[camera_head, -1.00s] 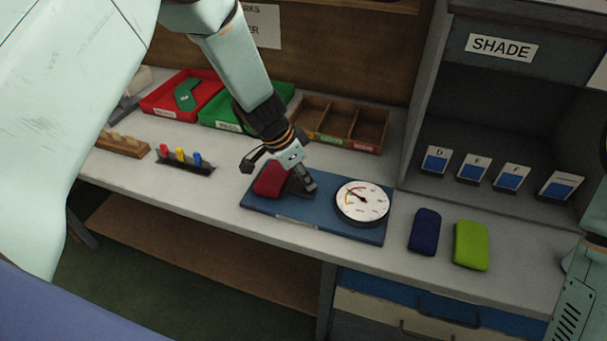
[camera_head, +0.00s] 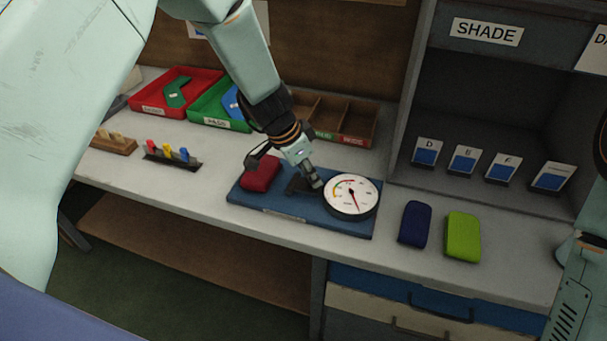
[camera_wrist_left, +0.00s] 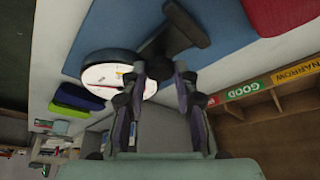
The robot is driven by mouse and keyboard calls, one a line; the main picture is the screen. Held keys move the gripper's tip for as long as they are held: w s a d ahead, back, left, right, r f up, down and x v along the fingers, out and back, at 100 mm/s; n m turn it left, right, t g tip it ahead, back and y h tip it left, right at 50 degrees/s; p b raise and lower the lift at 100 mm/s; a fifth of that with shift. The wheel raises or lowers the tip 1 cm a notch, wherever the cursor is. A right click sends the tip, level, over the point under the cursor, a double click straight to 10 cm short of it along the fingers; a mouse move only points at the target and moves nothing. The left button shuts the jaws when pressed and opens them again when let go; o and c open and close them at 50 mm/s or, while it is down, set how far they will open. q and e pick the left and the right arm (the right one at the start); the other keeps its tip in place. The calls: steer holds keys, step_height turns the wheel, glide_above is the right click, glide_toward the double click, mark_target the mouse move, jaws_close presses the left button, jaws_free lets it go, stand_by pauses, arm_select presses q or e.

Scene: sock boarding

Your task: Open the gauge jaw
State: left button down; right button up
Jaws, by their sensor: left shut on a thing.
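The gauge is a blue base board (camera_head: 290,219) with a round white dial (camera_head: 351,194) on its right part. A dark jaw (camera_head: 298,186) stands on the board left of the dial. A red folded sock (camera_head: 260,173) lies on the board's left end, with a gap between it and the jaw. My left gripper (camera_head: 315,183) is shut on the jaw, close beside the dial. In the left wrist view, the fingers (camera_wrist_left: 162,74) are at the dark jaw (camera_wrist_left: 185,30), and their contact is partly hidden. My right gripper is out of view.
Navy (camera_head: 415,224) and lime (camera_head: 463,236) folded socks lie right of the board. A red tray (camera_head: 150,107), a green tray (camera_head: 205,119) and a wooden divided box (camera_head: 360,127) stand behind. A SHADE cabinet (camera_head: 487,32) stands at right.

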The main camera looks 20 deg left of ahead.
arm_select(q)
steer(key=shift+s+f, duration=0.1)
steer(key=shift+f, duration=0.05)
steer(key=c, duration=1)
jaws_free()
steer(key=shift+c, duration=0.2)
steer(key=shift+a, duration=0.15)
steer(key=v, duration=1.2)
